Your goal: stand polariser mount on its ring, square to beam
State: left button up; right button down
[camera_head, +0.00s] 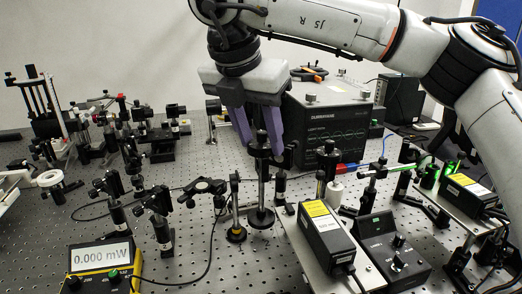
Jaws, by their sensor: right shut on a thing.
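My right gripper (257,135) comes down from above with its purple fingers shut on the top of a black post-mounted optic, which I take to be the polariser mount (261,185). The mount looks upright, with a round black base (261,218) at its foot. Whether that base touches the bench is hard to tell. No marked ring can be made out under or beside it; the base may hide it. The turn of the mount's face to the beam is too small to judge. My left gripper is not in view.
Another post on a round base (236,234) stands close at the left. A yellow-labelled box (327,238) is close at the right, a large black instrument (330,125) behind. A power meter (103,262) reads 0.000 mW. Perforated bench (235,270) is bare in front.

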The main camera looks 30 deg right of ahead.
aim_at(259, 145)
jog(key=shift+w+d+f, duration=0.1)
jog(key=shift+d+f, duration=0.15)
jog(key=shift+f, duration=1.5)
jog(key=shift+f, duration=0.15)
jog(key=c, duration=1)
grip_release()
jog(key=shift+a, duration=0.1)
jog(key=shift+r+p, duration=0.3)
jog(key=shift+p, duration=0.05)
jog(key=v, duration=1.1)
jog(key=shift+a+r, duration=0.15)
jog(key=shift+r, duration=0.2)
